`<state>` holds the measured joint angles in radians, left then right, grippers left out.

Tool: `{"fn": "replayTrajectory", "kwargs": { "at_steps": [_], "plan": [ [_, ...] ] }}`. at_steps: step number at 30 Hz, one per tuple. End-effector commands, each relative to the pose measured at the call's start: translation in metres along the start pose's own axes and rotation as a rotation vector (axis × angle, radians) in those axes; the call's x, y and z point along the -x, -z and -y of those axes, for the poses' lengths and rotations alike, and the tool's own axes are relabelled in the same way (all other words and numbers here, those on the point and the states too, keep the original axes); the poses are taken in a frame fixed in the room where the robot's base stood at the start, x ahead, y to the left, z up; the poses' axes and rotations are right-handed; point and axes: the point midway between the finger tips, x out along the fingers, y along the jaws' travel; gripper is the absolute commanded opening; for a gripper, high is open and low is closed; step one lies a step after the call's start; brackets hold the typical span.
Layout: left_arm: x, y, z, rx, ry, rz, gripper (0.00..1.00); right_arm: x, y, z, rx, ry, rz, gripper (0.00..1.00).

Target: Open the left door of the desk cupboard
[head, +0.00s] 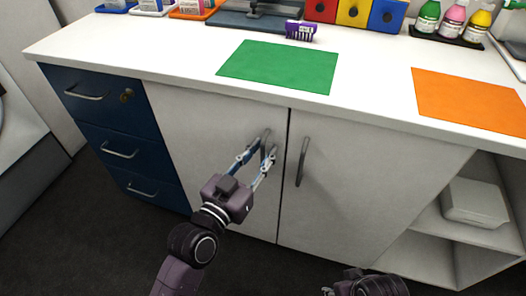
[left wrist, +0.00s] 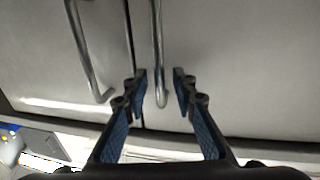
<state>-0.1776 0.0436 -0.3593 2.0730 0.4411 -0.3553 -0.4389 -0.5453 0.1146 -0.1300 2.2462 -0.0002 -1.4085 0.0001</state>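The left door (head: 205,140) of the white desk cupboard is shut, flush beside the right door (head: 345,175). Its grey bar handle (head: 265,140) stands near the middle seam. My left gripper (head: 257,157) is open at this handle, one finger on each side. In the left wrist view the handle (left wrist: 158,50) runs down between the spread fingertips (left wrist: 160,85), with a gap to each finger. The right door's handle (head: 302,160) is just right of the seam and also shows in the left wrist view (left wrist: 85,50). Part of my right arm shows at the bottom edge.
Blue drawers (head: 110,130) are left of the cupboard; an open shelf with a white box (head: 475,202) is at right. The desktop (head: 175,55) holds a green mat (head: 280,65), an orange mat (head: 465,98) and bottles (head: 452,20). Dark floor lies in front.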

Motion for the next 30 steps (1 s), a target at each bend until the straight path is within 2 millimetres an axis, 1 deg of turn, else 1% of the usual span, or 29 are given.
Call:
{"fn": "replayTrajectory", "kwargs": {
  "at_steps": [3, 9, 11, 16, 17, 30],
  "plan": [
    [-0.0041, 0.0, 0.0001, -0.001, 0.0, 0.0, 0.25, 0.0023, 0.0003, -0.0002, 0.0, 0.0, -0.001, 0.4],
    [-0.0042, -0.0001, 0.0001, 0.0, 0.0, 0.001, 0.25, 0.0025, 0.0, -0.0004, -0.001, -0.001, 0.0, 0.4],
    [-0.0042, -0.0001, 0.0001, 0.0, 0.0, 0.001, 0.2, 0.0025, 0.0, -0.0004, -0.001, -0.001, 0.0, 0.4],
    [-0.0041, -0.0001, 0.0001, 0.0, 0.0, 0.001, 0.01, 0.0024, 0.0, -0.0004, -0.001, -0.001, 0.0, 0.4],
    [-0.0041, -0.0001, 0.0002, 0.0, 0.0, 0.001, 0.0, 0.0024, 0.0001, -0.0004, -0.001, -0.001, 0.0, 0.4],
    [-0.003, -0.0001, -0.0002, -0.001, -0.001, 0.001, 0.0, 0.0023, 0.0004, -0.0003, -0.001, 0.0, -0.001, 0.4]
  ]
}}
